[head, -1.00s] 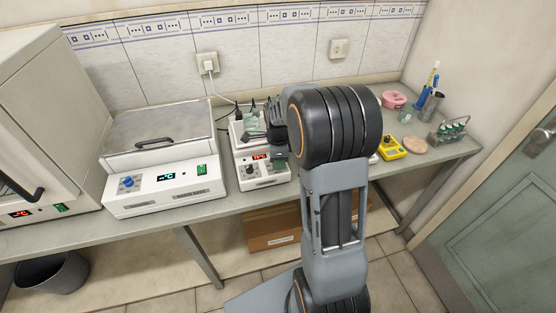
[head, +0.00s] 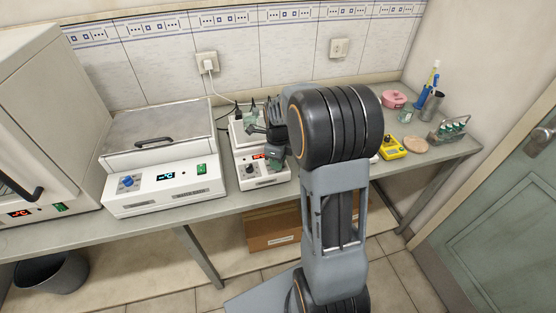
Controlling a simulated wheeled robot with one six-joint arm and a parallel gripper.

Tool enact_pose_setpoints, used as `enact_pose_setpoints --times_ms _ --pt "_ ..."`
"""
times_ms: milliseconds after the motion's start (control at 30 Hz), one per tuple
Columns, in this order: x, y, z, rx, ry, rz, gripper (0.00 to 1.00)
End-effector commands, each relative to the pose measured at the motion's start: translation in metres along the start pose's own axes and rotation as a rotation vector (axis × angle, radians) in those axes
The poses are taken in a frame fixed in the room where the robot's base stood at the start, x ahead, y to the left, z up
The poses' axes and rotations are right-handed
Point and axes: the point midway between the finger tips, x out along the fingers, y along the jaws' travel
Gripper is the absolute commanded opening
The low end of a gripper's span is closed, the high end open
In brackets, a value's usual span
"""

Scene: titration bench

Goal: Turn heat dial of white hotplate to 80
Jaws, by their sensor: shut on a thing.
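The white hotplate (head: 262,181) stands on the bench left of my arm, with a dark heat dial (head: 250,170) on its front panel. A small greenish glass vessel (head: 248,117) is at the hotplate's top. My gripper (head: 253,128) is beside this vessel, above and behind the dial and apart from it. It appears shut on the vessel; the fingertips are small and partly hidden. The dial's setting is too small to read.
A larger white device with a blue knob (head: 127,182) stands close on the left. A yellow device (head: 391,147), a pink object (head: 394,98) and a tube rack (head: 450,130) are on the right. A wall socket with a plug (head: 207,65) is behind.

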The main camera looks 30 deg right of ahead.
Motion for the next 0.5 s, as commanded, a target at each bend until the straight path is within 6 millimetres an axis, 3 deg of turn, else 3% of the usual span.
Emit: enact_pose_setpoints --times_ms 233,267,433,500 --pt "-0.0010 -0.0005 0.0005 -0.001 -0.002 -0.002 0.03" --pt "-0.0009 -0.0005 0.0005 -0.001 -0.002 -0.002 0.30" --pt "-0.0006 -0.0003 0.0003 -0.001 -0.001 -0.002 0.46" --pt "-0.0004 -0.0003 0.0002 -0.001 -0.001 -0.001 0.47"
